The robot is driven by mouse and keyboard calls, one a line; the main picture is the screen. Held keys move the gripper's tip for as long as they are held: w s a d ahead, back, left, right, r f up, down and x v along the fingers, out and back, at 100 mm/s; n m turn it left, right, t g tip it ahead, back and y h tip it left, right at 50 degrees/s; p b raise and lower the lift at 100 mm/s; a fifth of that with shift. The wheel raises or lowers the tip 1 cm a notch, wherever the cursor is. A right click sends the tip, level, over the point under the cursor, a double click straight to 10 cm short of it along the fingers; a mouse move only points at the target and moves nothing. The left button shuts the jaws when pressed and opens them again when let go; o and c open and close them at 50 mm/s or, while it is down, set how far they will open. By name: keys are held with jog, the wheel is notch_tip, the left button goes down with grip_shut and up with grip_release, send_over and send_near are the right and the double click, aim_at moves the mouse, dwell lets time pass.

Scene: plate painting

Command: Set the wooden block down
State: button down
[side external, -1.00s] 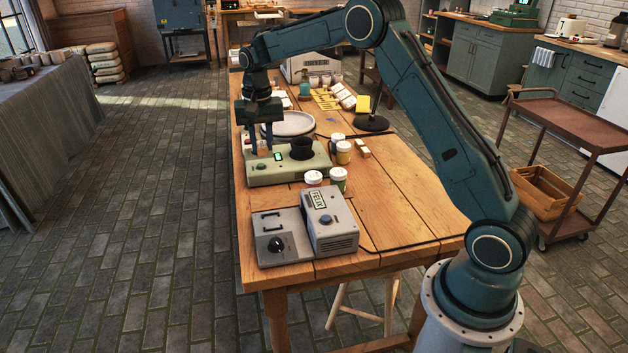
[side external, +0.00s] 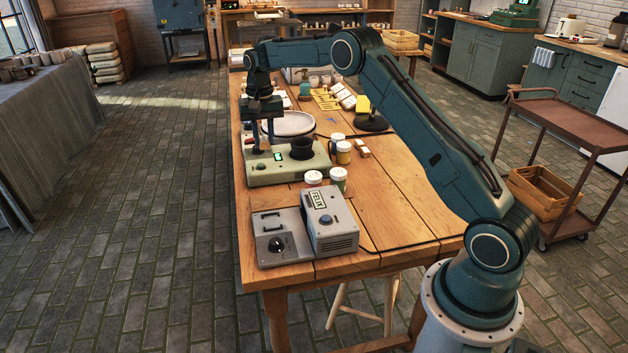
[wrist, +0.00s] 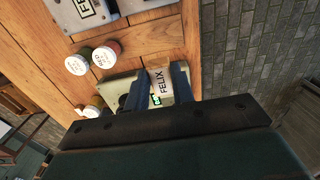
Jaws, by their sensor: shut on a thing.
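My gripper (side external: 263,145) points down over the left part of the pale green device (side external: 262,178), which has a small lit display and a dark round cup on top. Its fingers are shut on the wooden block, of which only a small brown patch (side external: 261,141) shows between them in the side view. I cannot tell whether the block touches the device.
A white round plate (side external: 290,123) lies just behind the device. Lidded jars (side external: 338,178) stand to its right and front. A grey box lettered FELIX (side external: 330,222) sits nearer the front edge. The right front of the table (side external: 395,205) is clear.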

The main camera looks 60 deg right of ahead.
send_over(270, 203)
notch_tip(270, 203, down, 15)
jog(key=shift+r, duration=0.15)
dwell(0.3)
jog(key=shift+f, duration=2.1)
jog(key=shift+f, duration=0.15)
jog(key=c, duration=1.2)
grip_release()
notch_tip(270, 203, up, 12)
jog(key=shift+r, duration=0.15)
